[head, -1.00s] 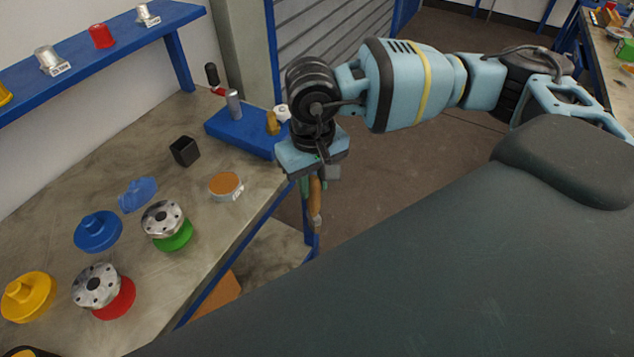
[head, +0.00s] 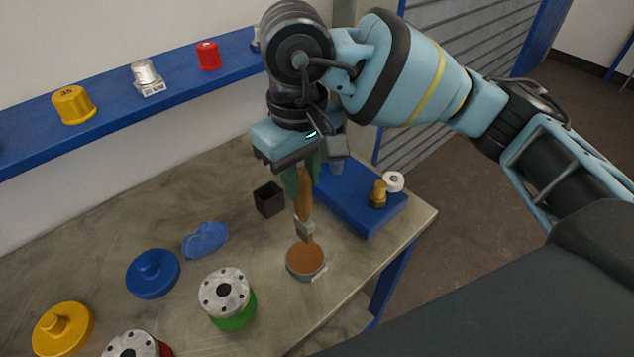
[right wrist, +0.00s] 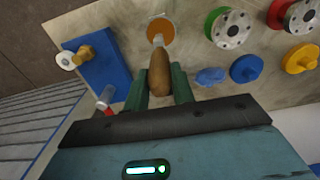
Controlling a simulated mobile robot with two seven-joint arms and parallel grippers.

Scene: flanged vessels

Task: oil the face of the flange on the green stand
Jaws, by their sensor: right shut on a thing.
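A grey metal flange (head: 216,290) with a ring of bolt holes and a dark centre sits face up on the green stand (head: 236,319), left of my right gripper. Both show in the right wrist view, the flange (right wrist: 230,33) and the stand (right wrist: 211,17). My right gripper (head: 303,180) is shut on a brush (head: 303,200) with a brown wooden handle, pointing down. The brush handle also shows in the right wrist view (right wrist: 160,72). The brush tip is over a round dish of orange-brown liquid (head: 306,262); I cannot tell if it touches. My left gripper is not in view.
A second flange (head: 130,346) on a red stand is at the lower edge. Blue (head: 152,275) and yellow (head: 63,330) flanged pieces, a blue cloth (head: 205,240) and a black box (head: 269,199) lie left. A blue tray (head: 358,205) with tools stands right.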

